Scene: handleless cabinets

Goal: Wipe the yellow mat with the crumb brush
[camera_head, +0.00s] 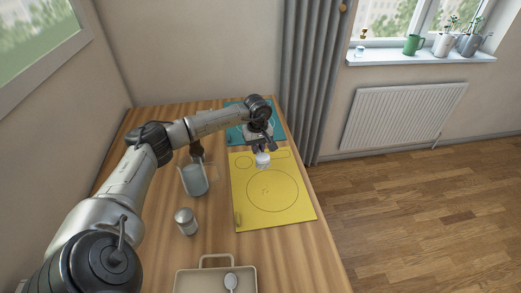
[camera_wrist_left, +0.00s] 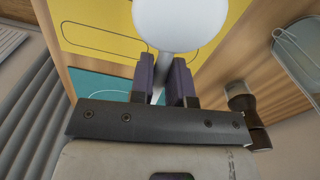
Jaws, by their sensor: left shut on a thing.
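The yellow mat (camera_head: 290,208) lies on the wooden table, printed with a large circle and smaller outlines; small specks show inside the circle. It also shows in the left wrist view (camera_wrist_left: 90,22). My left gripper (camera_head: 263,148) is over the mat's far edge, its fingers (camera_wrist_left: 163,82) shut on the stem of a white, round-headed tool. This appears to be the crumb brush (camera_head: 262,160); its smooth white head fills the top of the left wrist view (camera_wrist_left: 180,20). Its bristles are not visible, and I cannot tell whether it touches the mat. My right gripper is not in view.
A teal mat (camera_head: 276,132) lies beyond the yellow one. Left of the yellow mat stand a clear container (camera_head: 194,180), a dark mill (camera_head: 196,150) and a lidded jar (camera_head: 186,222). A beige tray (camera_head: 200,284) with a spoon (camera_head: 231,282) is at the near edge.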

